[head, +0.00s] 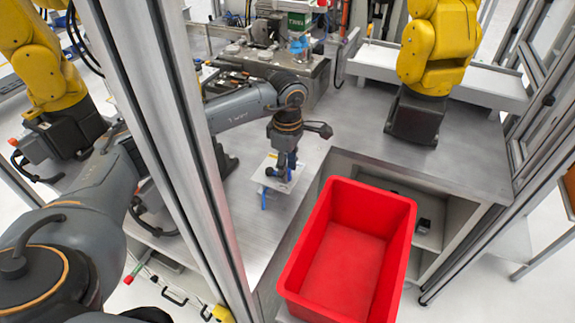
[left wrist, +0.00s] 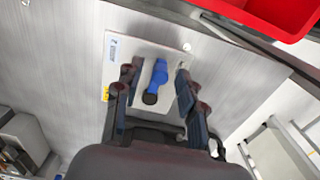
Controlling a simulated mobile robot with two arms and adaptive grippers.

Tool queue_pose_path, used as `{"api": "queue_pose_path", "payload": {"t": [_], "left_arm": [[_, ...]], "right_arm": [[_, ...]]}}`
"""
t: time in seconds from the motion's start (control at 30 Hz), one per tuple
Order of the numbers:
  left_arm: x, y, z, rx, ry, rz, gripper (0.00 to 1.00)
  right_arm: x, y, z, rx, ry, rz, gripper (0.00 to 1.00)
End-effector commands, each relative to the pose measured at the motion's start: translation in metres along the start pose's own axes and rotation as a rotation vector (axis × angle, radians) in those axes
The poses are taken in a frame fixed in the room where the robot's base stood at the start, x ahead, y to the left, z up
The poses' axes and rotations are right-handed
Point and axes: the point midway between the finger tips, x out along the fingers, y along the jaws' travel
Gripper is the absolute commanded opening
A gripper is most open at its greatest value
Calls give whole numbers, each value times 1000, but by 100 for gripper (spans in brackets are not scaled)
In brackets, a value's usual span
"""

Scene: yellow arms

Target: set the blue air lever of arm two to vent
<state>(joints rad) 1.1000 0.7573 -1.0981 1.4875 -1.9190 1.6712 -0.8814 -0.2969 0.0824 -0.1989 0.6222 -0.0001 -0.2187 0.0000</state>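A blue lever (left wrist: 159,76) with a dark round end sits on a pale plate (left wrist: 118,67) on the metal table. In the left wrist view it points toward my wrist, tilted slightly left. My left gripper (left wrist: 157,70) is open, with one finger on each side of the lever and a gap to both. In the head view my left gripper (head: 281,172) points down over the plate (head: 262,170) and hides most of the lever. Vent markings are too small to read. My right gripper is not in view.
A red crate (head: 393,275) stands to the right of the plate, near the table edge. Yellow robot arms stand at the back right (head: 440,45) and left (head: 45,60). A metal frame post (head: 180,150) crosses before my left arm.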

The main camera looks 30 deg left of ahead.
Motion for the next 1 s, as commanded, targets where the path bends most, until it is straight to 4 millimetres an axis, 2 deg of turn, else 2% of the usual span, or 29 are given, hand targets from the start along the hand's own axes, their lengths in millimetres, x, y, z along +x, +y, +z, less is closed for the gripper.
{"api": "queue_pose_path", "payload": {"t": [0.17,0.37,0.73,1.0], "left_arm": [[0,0,0,0,0,0,40],[0,0,0,0,0,0,1],[0,2,0,-26,0,0,0],[2,10,0,-169,-1,1,0]], "right_arm": [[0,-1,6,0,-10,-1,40],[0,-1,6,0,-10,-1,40],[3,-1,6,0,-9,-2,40],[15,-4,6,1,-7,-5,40]]}}
